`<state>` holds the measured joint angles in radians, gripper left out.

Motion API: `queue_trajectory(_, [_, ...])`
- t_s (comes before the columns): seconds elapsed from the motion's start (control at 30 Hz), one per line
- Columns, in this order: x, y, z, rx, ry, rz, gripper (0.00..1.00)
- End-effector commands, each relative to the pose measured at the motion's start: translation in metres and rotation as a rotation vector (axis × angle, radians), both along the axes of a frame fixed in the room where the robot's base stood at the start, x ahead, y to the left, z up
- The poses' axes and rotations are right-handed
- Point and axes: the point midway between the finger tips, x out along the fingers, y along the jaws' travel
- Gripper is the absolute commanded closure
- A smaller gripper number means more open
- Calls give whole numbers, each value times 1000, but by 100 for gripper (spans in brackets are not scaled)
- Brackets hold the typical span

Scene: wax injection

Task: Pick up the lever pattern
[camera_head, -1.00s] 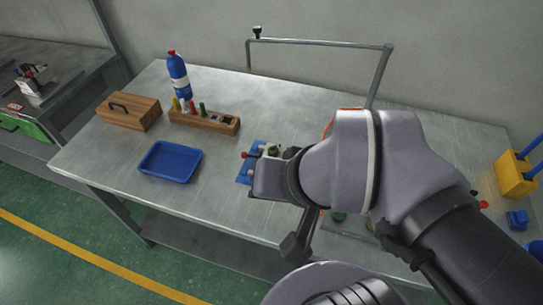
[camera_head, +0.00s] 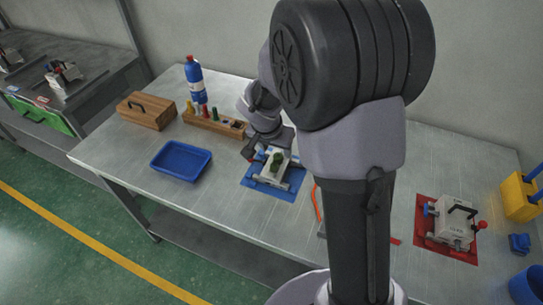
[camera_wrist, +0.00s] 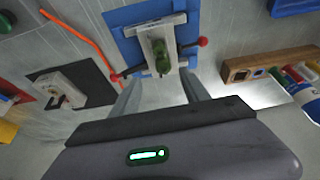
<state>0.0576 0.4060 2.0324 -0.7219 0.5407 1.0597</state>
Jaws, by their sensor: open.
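A green piece, which looks like the lever pattern (camera_head: 277,158), sits on a pale metal mould block (camera_head: 268,177) on a blue mat (camera_head: 285,192). The wrist view also shows the green piece (camera_wrist: 162,58) upright in the middle of the mould, with red knobs at the mould's sides. My gripper (camera_wrist: 162,80) is open and empty. Its two fingers point toward the green piece, one to each side in the picture, and do not visibly touch it. In the head view my arm hides part of the gripper, just behind the mat.
A wooden tool rack (camera_head: 213,124), blue bottle (camera_head: 193,78), wooden box (camera_head: 146,111) and empty blue tray (camera_head: 181,161) stand to the left. Another mould (camera_head: 452,226) on a red mat and a yellow holder (camera_head: 519,197) are at the right. An orange strip (camera_wrist: 83,36) lies beside the blue mat.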

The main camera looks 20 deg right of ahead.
Motion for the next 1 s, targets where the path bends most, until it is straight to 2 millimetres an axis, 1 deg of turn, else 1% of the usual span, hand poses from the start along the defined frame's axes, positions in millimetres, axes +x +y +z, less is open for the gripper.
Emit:
queue_trajectory(0.03, [2,-3,-12,0,1,-1,46])
queue_trajectory(0.1, [6,-6,-20,1,1,-2,46])
queue_trajectory(0.17, [8,-7,-24,0,0,-1,46])
queue_trajectory(0.4, [27,-16,-64,1,0,-1,46])
queue_trajectory(0.5, [29,-19,-71,1,0,-2,46])
queue_trajectory(0.67, [29,-19,-70,1,-1,-1,46])
queue_trajectory(0.7, [29,-19,-69,1,-1,-1,48])
queue_trajectory(0.97, [29,-18,-69,1,-1,-1,99])
queue_trajectory(1.0, [29,-18,-69,1,-1,-1,100])
